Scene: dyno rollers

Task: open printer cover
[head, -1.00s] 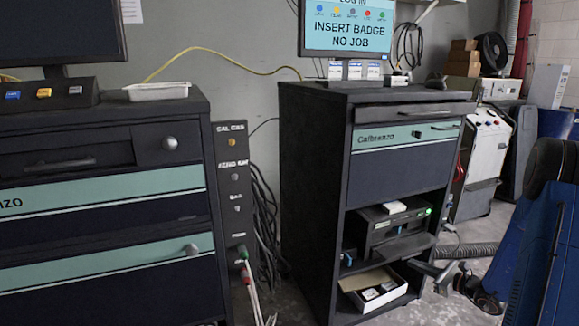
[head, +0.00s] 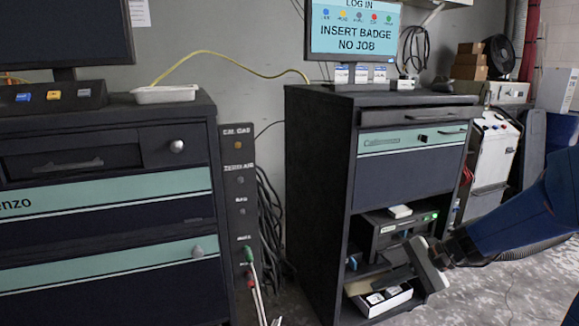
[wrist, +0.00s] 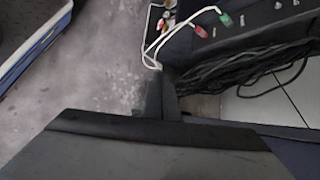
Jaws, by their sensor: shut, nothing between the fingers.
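The printer (head: 388,234) is a dark box with a green light, on the upper open shelf of the right cabinet. Its front faces the room and its cover looks closed. A small white item (head: 399,211) lies on top of it. My gripper (head: 422,268) is in front of the printer's lower right front, hiding part of its front tray and the shelf edge. I cannot tell whether it touches them. The gripper is shut and empty. In the wrist view a dark gripper part (wrist: 163,95) points over the floor; the printer is not recognisable there.
The right cabinet (head: 318,190) has a closed drawer above the printer. A white box (head: 382,302) with small items sits on the shelf below. Black cables (head: 270,220) hang between the cabinets; plugs on white leads (wrist: 206,27) show in the wrist view.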

